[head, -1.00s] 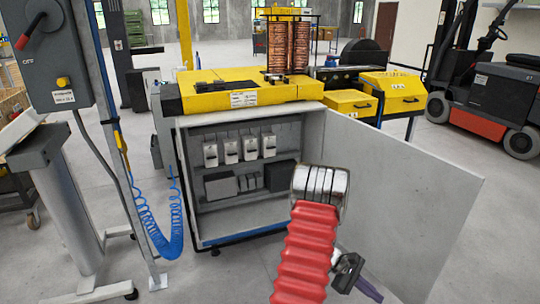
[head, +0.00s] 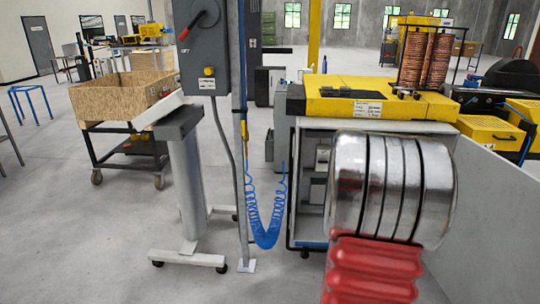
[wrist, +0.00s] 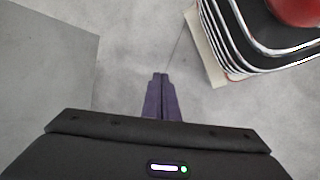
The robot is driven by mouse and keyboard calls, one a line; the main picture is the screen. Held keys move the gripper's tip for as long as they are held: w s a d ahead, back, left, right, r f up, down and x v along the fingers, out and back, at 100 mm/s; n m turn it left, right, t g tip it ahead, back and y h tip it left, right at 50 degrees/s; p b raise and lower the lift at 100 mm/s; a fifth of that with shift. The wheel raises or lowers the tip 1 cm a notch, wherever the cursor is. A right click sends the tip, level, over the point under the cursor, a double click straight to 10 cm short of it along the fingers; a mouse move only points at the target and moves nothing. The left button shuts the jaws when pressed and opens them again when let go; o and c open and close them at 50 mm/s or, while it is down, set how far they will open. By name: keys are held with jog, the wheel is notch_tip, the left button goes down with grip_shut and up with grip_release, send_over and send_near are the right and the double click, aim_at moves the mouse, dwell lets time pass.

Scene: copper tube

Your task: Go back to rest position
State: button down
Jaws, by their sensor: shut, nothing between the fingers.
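My gripper (wrist: 160,78) shows in the wrist view, its two dark purple fingers together with nothing between them. It points over bare grey floor. In the head view the gripper itself is hidden. My arm, with its red ribbed sleeve and silver banded section, fills the lower right of that view and covers part of the open grey cabinet (head: 308,140).
A yellow-topped machine (head: 340,105) with copper coils (head: 425,58) stands behind my arm. Its open cabinet door (head: 495,215) is at the right. A control post, a blue coiled hose (head: 266,225) and a wooden crate (head: 115,97) on a cart are left. Floor between them is free.

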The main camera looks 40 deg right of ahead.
jog(key=w+a+r+t, duration=0.2)
jog(key=w+a+r, duration=0.15)
jog(key=a, duration=0.25)
jog(key=w+a+r+n+t, duration=0.1)
jog(key=w+a+r+t, duration=0.15)
jog(key=w+a, duration=0.35)
jog(key=w+a+r+t, duration=0.1)
jog(key=w+a+r, duration=0.2)
jog(key=a, duration=0.4)
jog(key=a+r+n+t, duration=0.2)
jog(key=a+r, duration=0.3)
jog(key=a, duration=0.4)
jog(key=a+r+n+t+y, duration=0.1)
jog(key=a+r+n+t, duration=0.2)
jog(key=a, duration=0.7)
notch_tip(320, 180, up, 2)
jog(key=shift+w+r+n, duration=0.2)
jog(key=shift+w+n, duration=0.1)
jog(key=shift+w, duration=0.05)
